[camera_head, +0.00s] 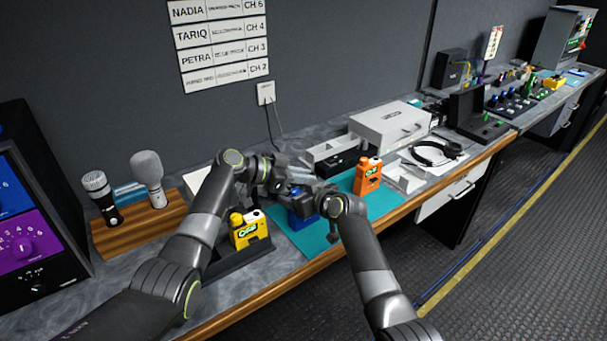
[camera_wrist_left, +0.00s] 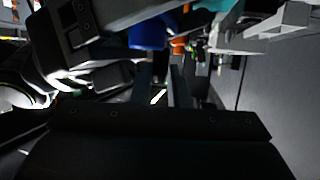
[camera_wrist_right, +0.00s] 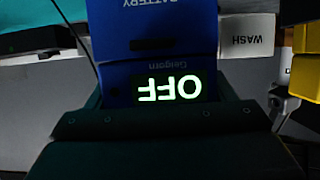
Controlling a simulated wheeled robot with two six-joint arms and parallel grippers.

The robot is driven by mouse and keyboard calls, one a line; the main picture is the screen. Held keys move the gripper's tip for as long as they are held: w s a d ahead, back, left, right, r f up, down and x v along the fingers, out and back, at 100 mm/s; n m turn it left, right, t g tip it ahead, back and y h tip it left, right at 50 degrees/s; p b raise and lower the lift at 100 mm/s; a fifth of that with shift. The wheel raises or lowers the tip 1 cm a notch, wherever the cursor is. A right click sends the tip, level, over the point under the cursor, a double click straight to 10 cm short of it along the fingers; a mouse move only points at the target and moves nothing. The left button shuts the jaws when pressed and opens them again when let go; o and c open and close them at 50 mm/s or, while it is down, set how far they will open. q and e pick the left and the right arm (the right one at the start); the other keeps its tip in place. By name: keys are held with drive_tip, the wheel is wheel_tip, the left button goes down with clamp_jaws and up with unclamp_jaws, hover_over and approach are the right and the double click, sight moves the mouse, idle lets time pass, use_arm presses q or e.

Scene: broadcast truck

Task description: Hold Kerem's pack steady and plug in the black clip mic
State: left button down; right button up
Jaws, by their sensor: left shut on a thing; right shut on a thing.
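A blue pack (camera_head: 302,216) is on the teal mat, mostly hidden behind my arms in the head view. In the right wrist view the pack (camera_wrist_right: 175,20) fills the middle, with "BATTERY" lettering and a lit "OFF" display, both upside down. My right gripper (camera_head: 312,202) is shut on this pack. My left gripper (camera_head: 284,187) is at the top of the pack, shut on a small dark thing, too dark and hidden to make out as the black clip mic. The left wrist view shows blue (camera_wrist_left: 148,38) just beyond its fingers. A thin black cable (camera_wrist_right: 75,28) runs beside the pack.
A yellow pack (camera_head: 249,232) stands in a dark holder on the left, an orange pack (camera_head: 367,176) on the right of the mat (camera_head: 385,203). Microphones stand in a wooden block (camera_head: 130,237). Headphones (camera_head: 436,153) lie further along the counter. Name strips (camera_head: 222,45) hang above.

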use_arm(q)
drive_tip(key=shift+f, duration=0.8)
drive_tip(key=c, duration=1.3)
unclamp_jaws()
drive_tip(key=shift+d, duration=0.1)
use_arm(e)
drive_tip(key=shift+f, duration=0.1)
use_arm(q)
drive_tip(key=shift+s, duration=0.15)
drive_tip(key=v, duration=1.2)
use_arm(e)
drive_tip(key=o, duration=1.1)
use_arm(q)
drive_tip(key=shift+w, duration=0.2)
use_arm(e)
drive_tip(key=shift+o, duration=0.2)
drive_tip(key=shift+s, duration=0.1)
